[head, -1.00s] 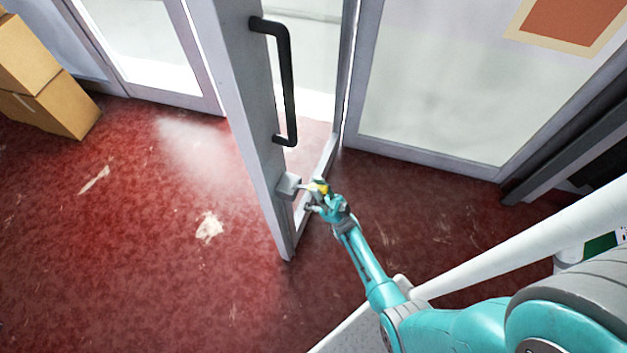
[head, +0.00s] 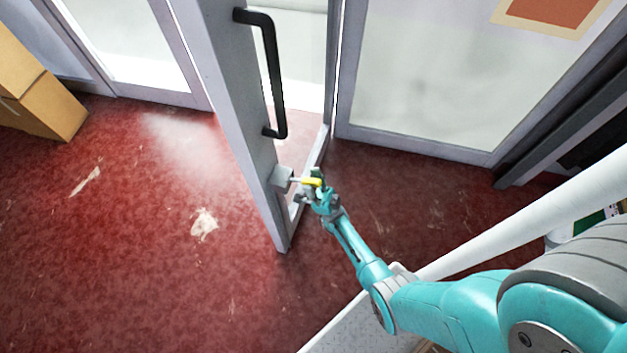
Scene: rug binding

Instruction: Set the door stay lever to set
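The door (head: 228,100) stands ajar, with a black pull handle (head: 273,75) on its frame. Low on the door is a grey door stay box (head: 283,177). The door stay lever (head: 312,182) sticks out to the right of the box, with a yellow grip at its end. My gripper (head: 314,187) is at the lever, its teal and grey fingers on either side of the yellow grip. The fingers are too small to tell whether they press on it.
Cardboard boxes (head: 38,95) are stacked at the left. A glass panel (head: 430,70) stands right of the doorway. A white rail (head: 530,215) runs along the right, close to my arm. The red carpet (head: 130,240) at the left is open, with pale worn patches.

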